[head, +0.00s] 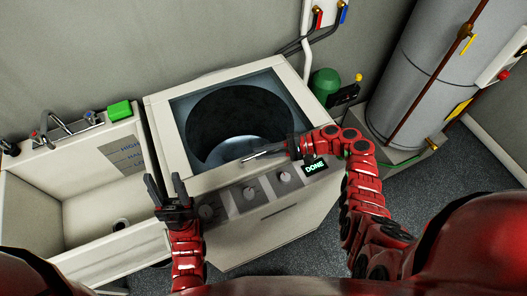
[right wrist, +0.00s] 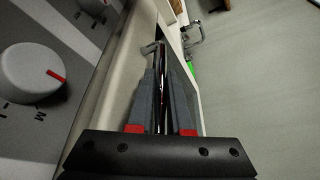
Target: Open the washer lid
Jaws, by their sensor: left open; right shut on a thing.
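The washer (head: 262,215) is a white top-loader with a square top opening and a dark round drum. The washer lid (head: 180,115) looks like a see-through panel in a grey-blue frame; I cannot tell whether it lies fully flat. My right gripper (head: 262,154) is at the front edge of the lid, shut on a thin metal handle. The handle (right wrist: 157,58) also shows between the fingers in the right wrist view, partly hidden by them. My left gripper (head: 166,180) is open and empty at the washer's front left corner, fingers pointing up.
A utility sink (head: 100,225) with a faucet (head: 62,130) and a green sponge (head: 119,110) adjoins the washer on the left. A control panel with knobs (right wrist: 32,72) runs along the washer's front. A grey water heater (head: 425,75) and a green cylinder (head: 324,83) stand right.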

